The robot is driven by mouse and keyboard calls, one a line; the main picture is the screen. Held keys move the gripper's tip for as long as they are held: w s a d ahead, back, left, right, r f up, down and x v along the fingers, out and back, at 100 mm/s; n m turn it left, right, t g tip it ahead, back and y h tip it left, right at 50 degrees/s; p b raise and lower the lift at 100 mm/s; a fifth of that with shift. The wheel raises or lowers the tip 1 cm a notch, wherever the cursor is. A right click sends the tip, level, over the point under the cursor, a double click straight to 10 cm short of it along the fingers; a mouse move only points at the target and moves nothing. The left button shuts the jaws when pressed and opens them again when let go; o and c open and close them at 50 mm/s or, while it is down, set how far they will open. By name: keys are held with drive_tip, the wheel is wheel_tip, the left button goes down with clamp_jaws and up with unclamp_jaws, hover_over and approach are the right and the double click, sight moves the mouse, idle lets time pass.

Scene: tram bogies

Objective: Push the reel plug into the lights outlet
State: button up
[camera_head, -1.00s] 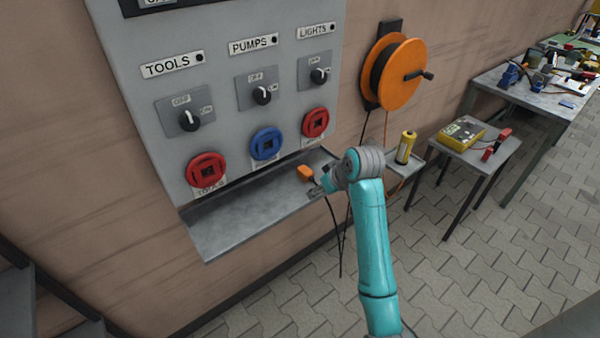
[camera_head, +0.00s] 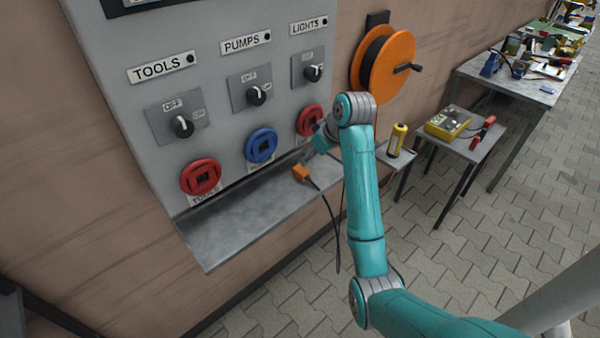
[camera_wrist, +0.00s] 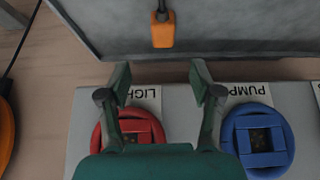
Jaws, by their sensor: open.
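The orange reel plug (camera_head: 301,172) lies on the grey shelf under the panel, its dark cable hanging over the front edge. It also shows at the top of the wrist view (camera_wrist: 162,30). The red LIGHTS outlet (camera_head: 307,121) is the rightmost socket on the panel, partly covered by my gripper. In the wrist view the outlet (camera_wrist: 153,131) sits behind my left finger. My gripper (camera_wrist: 160,82) is open and empty, its fingers apart in front of the panel's lower edge. In the head view it (camera_head: 314,146) is above the plug and apart from it.
The blue PUMPS outlet (camera_head: 261,146) and red TOOLS outlet (camera_head: 201,178) are to the left. Rotary switches sit above them. The shelf (camera_head: 230,222) juts out below and is bare at left. An orange cable reel (camera_head: 391,68) hangs at right, near a small table (camera_head: 470,140).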

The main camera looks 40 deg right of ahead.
sight(300, 168)
drive_tip(key=x, duration=0.5)
drive_tip(key=shift+f, duration=0.15)
drive_tip(key=shift+a+x, duration=0.15)
drive_tip(key=shift+x, duration=1.15)
drive_tip(key=shift+a+x, duration=0.1)
drive_tip(key=shift+x, duration=1.2)
drive_tip(key=shift+w, duration=0.15)
drive_tip(key=c, duration=1.2)
